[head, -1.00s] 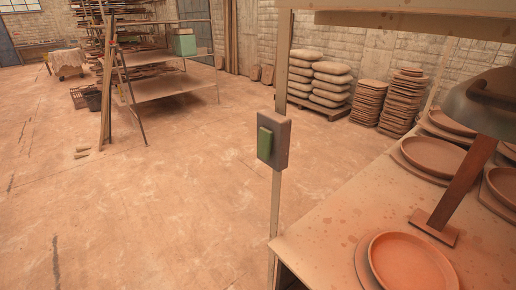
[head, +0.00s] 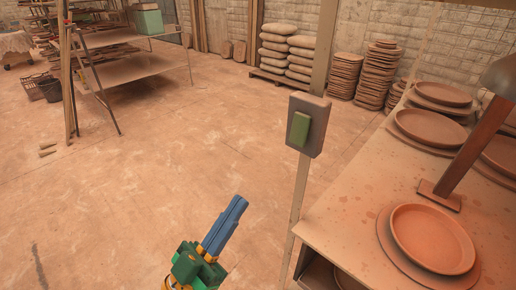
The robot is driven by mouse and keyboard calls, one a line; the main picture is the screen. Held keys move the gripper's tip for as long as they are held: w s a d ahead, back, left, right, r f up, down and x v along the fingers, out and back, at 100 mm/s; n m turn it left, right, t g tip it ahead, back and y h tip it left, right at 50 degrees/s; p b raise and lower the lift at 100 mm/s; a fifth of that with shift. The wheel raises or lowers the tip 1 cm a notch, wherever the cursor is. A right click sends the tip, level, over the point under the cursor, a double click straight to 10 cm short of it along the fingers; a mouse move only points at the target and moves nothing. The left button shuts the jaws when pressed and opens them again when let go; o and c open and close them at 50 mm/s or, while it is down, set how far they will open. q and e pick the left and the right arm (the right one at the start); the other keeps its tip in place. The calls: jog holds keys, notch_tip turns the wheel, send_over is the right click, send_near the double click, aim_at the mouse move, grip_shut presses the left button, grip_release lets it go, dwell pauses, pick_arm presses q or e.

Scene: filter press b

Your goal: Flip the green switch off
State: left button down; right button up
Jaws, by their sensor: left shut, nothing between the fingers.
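The green switch (head: 299,129) sits on the front of a grey-brown box (head: 316,127), which is fixed to an upright post at the near left corner of the workbench. My left gripper (head: 239,203) has blue fingers and a green and yellow body. It shows at the lower middle of the head view, below and to the left of the switch, apart from it. Its fingers are together and hold nothing. My right gripper is not in view.
The workbench (head: 361,222) at the right holds clay plates (head: 433,238) and a lamp-like fixture on a slanted stand (head: 465,160). A wooden rack (head: 132,68) stands at the back left. Stacked sacks (head: 287,52) lie by the wall.

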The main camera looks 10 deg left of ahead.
aim_at(296, 132)
pick_arm(q)
jog(key=p+x, duration=0.1)
jog(key=x, duration=0.3)
jog(key=f+p+x, duration=0.1)
jog(key=p+x, duration=0.1)
jog(key=x, duration=0.2)
jog(key=d+p+x, duration=0.1)
jog(key=p+x, duration=0.1)
jog(key=x, duration=0.2)
jog(key=shift+w+d+f, duration=0.15)
jog(key=shift+w+d, duration=0.1)
jog(key=shift+w, duration=0.35)
jog(key=shift+w+d+f, duration=0.15)
jog(key=shift+w+d, duration=0.1)
jog(key=shift+w, duration=0.1)
